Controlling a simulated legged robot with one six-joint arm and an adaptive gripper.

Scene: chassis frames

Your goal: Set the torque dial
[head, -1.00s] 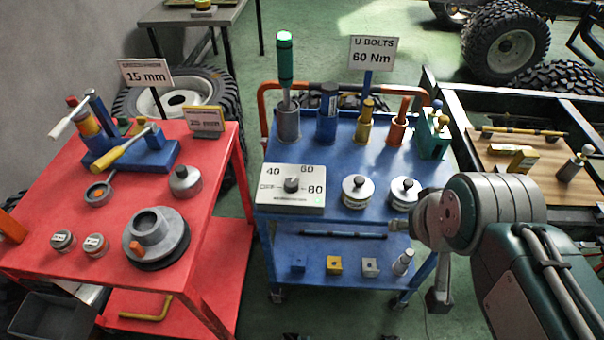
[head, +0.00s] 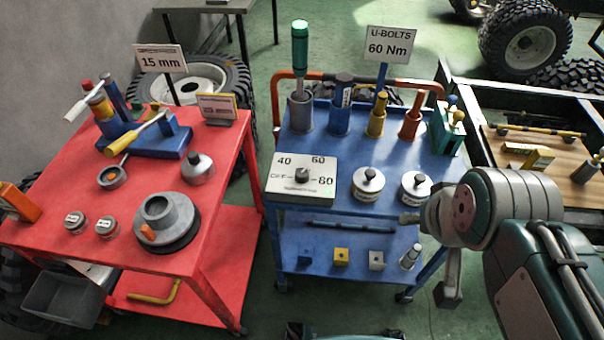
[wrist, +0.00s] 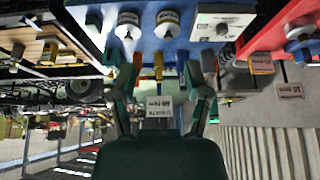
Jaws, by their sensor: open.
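The torque dial (head: 302,174) is a dark round knob on a white box (head: 285,190) with 40, 60, 80 and OFF marks. The box sits at the front left of the blue cart's top. Which mark the knob points at is too small to tell. The dial also shows upside down in the wrist view (wrist: 222,29). A sign (head: 388,45) behind the cart reads U-BOLTS 60 Nm. My gripper (wrist: 163,78) is open and empty, its fingers spread apart. In the head view it is right of the dial, apart from it.
Two lidded tins (head: 367,184) (head: 416,188) stand right of the dial box. A green-handled tool (head: 300,45) stands in a grey cup behind it. A red cart (head: 225,165) with tools and a 15 mm sign (head: 161,60) is left. A chassis frame (head: 520,125) lies right.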

